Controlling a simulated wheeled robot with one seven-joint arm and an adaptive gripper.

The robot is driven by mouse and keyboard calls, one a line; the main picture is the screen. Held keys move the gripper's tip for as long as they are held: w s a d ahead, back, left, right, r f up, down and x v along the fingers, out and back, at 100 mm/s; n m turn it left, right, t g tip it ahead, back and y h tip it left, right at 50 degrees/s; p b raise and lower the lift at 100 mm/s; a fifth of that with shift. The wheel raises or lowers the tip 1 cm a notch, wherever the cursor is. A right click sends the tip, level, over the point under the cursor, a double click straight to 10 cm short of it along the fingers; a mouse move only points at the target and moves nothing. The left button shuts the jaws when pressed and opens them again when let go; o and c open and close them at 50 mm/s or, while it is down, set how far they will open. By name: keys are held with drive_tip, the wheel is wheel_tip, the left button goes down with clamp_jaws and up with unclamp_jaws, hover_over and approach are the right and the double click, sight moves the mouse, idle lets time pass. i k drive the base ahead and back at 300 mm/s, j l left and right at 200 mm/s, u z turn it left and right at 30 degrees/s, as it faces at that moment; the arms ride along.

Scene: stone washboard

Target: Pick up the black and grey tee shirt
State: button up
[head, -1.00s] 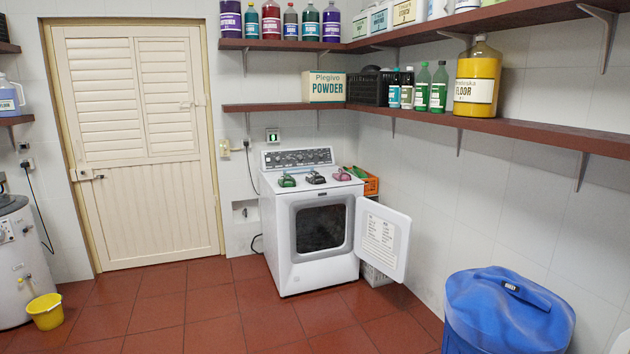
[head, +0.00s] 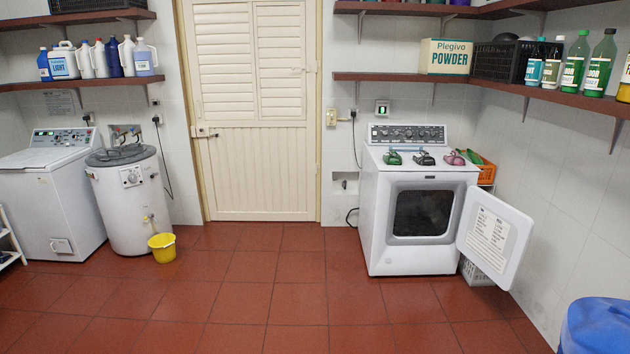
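Three small folded-looking items lie in a row on top of the white front-loading dryer (head: 379,212), in front of its control panel. The middle one is a black and grey item (head: 424,159) that fits the tee shirt's colours, but it is too small to tell its exact shape. A green item (head: 393,158) lies to its left and a pink item (head: 454,159) to its right, each apart from it. My gripper is not in view.
The dryer's door (head: 494,236) stands open to the right. A blue covered bin (head: 598,328) is at the lower right. A yellow bucket (head: 162,248) stands at left. Shelves (head: 400,76) hang above the dryer. The red tile floor (head: 260,315) ahead is clear.

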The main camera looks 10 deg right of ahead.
sight(423, 159)
drive_tip(key=i+l+z, duration=0.6)
drive_tip(key=i, duration=0.35)
drive_tip(key=i+l+z, duration=0.15)
drive_tip(key=i+z, duration=0.15)
drive_tip(key=i, duration=0.15)
drive_tip(key=i+z, duration=0.25)
drive_tip(key=i, duration=0.25)
drive_tip(key=i+u, duration=0.1)
drive_tip(key=i, duration=0.45)
drive_tip(key=i+l+u, duration=0.15)
drive_tip(key=i, duration=0.4)
drive_tip(key=i+l+u, duration=0.1)
drive_tip(key=i, duration=0.45)
drive_tip(key=i+l+u, duration=0.15)
drive_tip(key=i+l, duration=0.15)
drive_tip(key=i, duration=0.25)
drive_tip(key=i+l+u, duration=0.3)
drive_tip(key=i, duration=0.15)
